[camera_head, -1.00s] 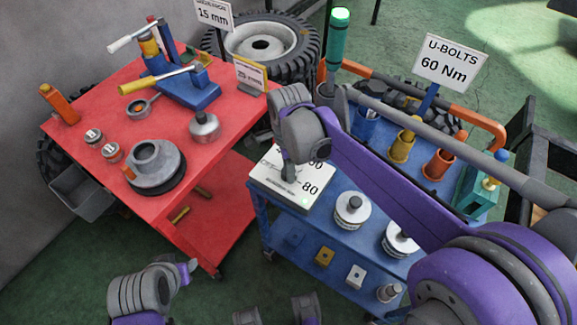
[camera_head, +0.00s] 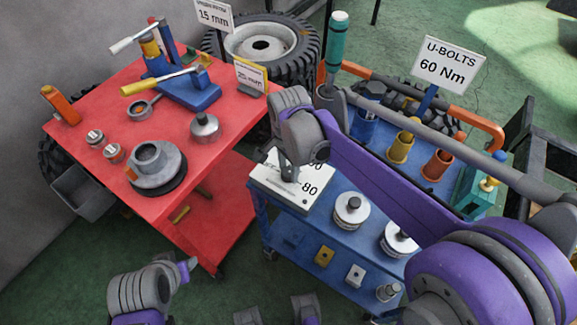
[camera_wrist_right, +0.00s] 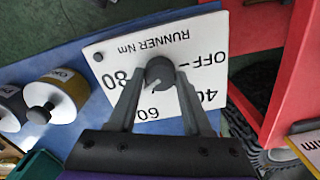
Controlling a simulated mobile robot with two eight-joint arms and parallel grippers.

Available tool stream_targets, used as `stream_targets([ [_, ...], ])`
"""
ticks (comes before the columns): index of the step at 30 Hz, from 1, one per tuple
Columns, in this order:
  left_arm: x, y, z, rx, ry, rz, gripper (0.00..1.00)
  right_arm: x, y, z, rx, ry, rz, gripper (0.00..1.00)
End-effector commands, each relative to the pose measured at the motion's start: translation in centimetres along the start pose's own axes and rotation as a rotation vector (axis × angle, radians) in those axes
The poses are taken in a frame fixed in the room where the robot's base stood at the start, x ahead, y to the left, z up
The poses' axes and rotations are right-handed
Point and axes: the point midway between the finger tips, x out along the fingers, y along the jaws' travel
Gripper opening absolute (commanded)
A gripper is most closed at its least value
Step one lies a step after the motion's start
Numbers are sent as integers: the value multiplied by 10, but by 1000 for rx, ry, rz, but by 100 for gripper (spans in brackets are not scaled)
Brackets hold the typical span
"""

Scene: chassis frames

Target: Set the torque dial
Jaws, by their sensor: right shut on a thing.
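The white torque panel (camera_head: 312,205), marked RUNNER Nm with OFF, 40, 60 and 80, lies at the near left corner of the blue cart. Its dark dial knob (camera_wrist_right: 160,70) shows in the right wrist view. My right gripper (camera_wrist_right: 160,78) is shut on the knob, one finger at each side. The knob's pale mark points toward the 60 side; its exact setting is hard to tell. In the head view my right gripper (camera_head: 289,174) covers part of the panel. A teal runner tool (camera_head: 337,45) with a pale top stands upright behind.
A U-BOLTS 60 Nm sign (camera_head: 449,63) stands at the cart's back. Coloured cups and silver round parts (camera_head: 351,210) share the blue cart (camera_head: 330,236). A red cart (camera_head: 90,172) with a vise and parts stands left, across a narrow gap.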

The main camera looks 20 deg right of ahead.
Motion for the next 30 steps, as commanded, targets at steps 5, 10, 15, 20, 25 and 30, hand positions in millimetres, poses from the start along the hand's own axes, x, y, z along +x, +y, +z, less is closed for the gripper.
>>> stream_targets([
  [5, -3, 0, -2, 0, 1, 0, 45, -1, 0, 0, -167, 0, 0, 0],
  [10, -5, 0, -3, 0, 2, 0, 45, -1, 0, 0, -329, 0, 0, 0],
  [15, -7, 0, -4, 0, 2, 0, 45, -1, 0, 0, -491, 0, 0, 0],
  [20, -8, 0, -5, 0, 3, 0, 45, -1, 0, 0, -642, 0, 0, 0],
  [25, -10, 0, -6, 0, 4, 0, 45, -1, 0, 0, -804, 0, 0, 0],
  [30, -10, 0, -6, 0, 4, 0, 45, 0, 0, 0, -966, 0, 0, 0],
])
